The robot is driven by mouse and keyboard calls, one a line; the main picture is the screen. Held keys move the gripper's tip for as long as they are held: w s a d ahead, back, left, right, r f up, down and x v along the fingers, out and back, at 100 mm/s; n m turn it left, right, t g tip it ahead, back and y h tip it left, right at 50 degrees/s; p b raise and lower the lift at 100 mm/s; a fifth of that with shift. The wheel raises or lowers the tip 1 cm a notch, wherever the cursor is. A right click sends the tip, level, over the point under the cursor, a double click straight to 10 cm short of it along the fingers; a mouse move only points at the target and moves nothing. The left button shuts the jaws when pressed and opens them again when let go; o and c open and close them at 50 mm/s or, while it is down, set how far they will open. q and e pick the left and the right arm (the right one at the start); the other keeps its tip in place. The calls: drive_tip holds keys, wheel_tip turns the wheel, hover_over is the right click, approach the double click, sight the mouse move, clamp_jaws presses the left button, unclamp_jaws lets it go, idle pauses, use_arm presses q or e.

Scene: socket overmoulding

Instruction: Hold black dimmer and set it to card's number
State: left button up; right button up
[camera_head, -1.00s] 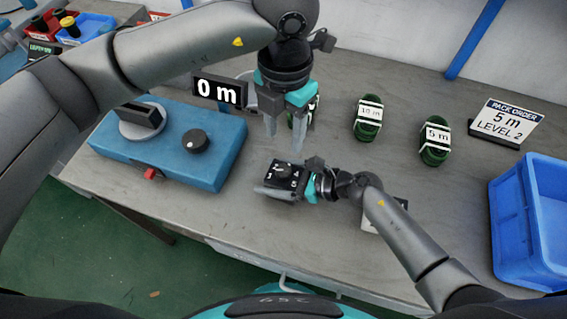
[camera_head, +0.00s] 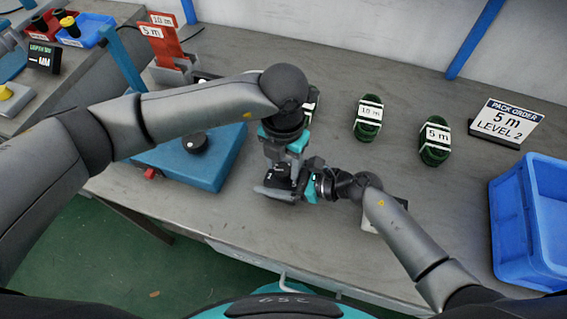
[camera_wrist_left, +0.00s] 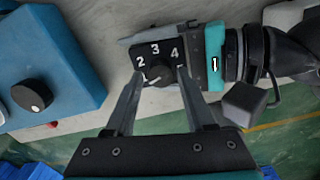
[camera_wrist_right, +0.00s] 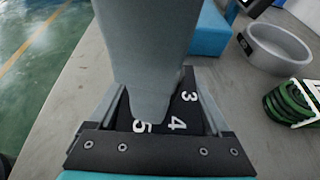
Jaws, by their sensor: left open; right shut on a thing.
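The black dimmer (camera_head: 279,181) is gripped by my right gripper (camera_head: 292,190) above the near part of the table. In the left wrist view the dimmer (camera_wrist_left: 151,50) shows white 2, 3 and 4 around a round black knob (camera_wrist_left: 158,74). My left gripper (camera_wrist_left: 160,77) is open above it, its fingertips on either side of the knob; contact is unclear. The knob's setting cannot be read surely. In the right wrist view the dimmer (camera_wrist_right: 190,112) shows 3, 4 and 5, and a left finger hides its knob. The order card (camera_head: 506,122) reads "5 m, LEVEL 2".
A blue machine (camera_head: 205,170) with a black knob stands left, partly behind my left arm. Green coils labelled 10 m (camera_head: 368,118) and 5 m (camera_head: 435,141) lie right of the grippers. A blue bin (camera_head: 505,235) stands at right. The table front is mostly clear.

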use_arm(q)
drive_tip(key=shift+f, duration=0.3)
clamp_jaws()
idle(0.3)
